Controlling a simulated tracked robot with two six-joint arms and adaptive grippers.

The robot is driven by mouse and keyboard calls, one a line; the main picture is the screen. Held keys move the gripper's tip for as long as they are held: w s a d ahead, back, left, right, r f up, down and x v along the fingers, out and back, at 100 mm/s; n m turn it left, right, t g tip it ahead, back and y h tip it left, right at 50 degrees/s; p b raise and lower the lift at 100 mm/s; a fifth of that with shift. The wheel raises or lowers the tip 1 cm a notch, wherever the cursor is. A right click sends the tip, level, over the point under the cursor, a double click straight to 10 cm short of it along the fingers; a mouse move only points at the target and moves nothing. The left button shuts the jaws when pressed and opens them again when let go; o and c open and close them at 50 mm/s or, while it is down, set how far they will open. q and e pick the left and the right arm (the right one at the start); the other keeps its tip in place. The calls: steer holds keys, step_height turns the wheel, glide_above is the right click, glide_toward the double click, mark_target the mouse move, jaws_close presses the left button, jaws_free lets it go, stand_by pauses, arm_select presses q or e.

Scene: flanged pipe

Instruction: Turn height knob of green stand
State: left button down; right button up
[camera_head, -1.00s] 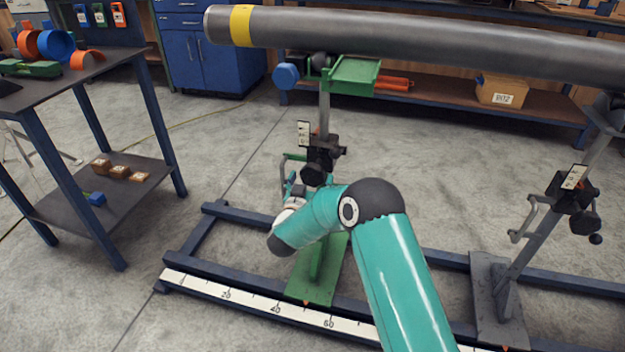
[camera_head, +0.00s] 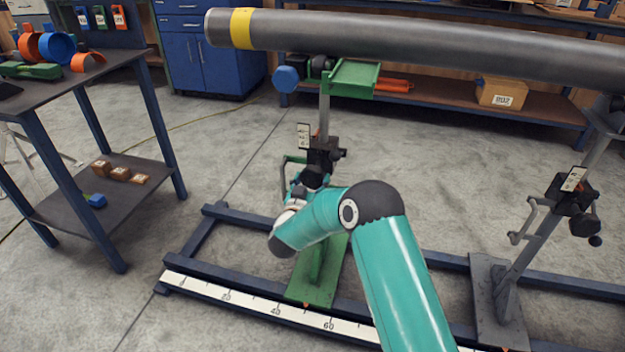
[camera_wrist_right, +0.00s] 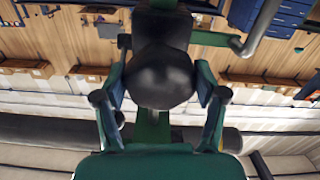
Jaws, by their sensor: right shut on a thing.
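The green stand stands on the rail frame in the head view, with its green base plate (camera_head: 316,281) and green top bracket (camera_head: 352,77) under the pipe (camera_head: 420,45). Its black height knob (camera_head: 313,175) sits on the black clamp at mid-post, beside a small scale plate. My right gripper (camera_head: 305,186) reaches this knob from the front, partly hidden by its own arm. In the right wrist view the rounded black knob (camera_wrist_right: 160,77) lies between the two fingers of my right gripper (camera_wrist_right: 163,85), which is shut on it. My left gripper is out of view.
A grey stand (camera_head: 497,290) with its own crank and knob stands to the right. The rail frame carries a ruler (camera_head: 255,304) along its front. A dark table (camera_head: 62,75) with coloured rings is at left. Floor between table and frame is clear.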

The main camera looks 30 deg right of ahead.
steer(key=n+p, duration=0.2)
steer(key=n, duration=0.2)
steer(key=shift+r+p, duration=0.15)
steer(key=shift+p, duration=0.2)
steer(key=n+p, duration=0.3)
steer(key=n, duration=0.3)
steer(key=shift+a, duration=0.1)
steer(key=n+p, duration=0.3)
steer(key=n, duration=0.3)
steer(key=shift+n, duration=0.4)
steer(key=n+p, duration=0.1)
steer(key=n, duration=0.3)
steer(key=shift+a+n, duration=0.1)
steer(key=shift+n, duration=0.2)
steer(key=o, duration=1.1)
steer(key=shift+o, duration=0.2)
steer(key=shift+d, duration=0.2)
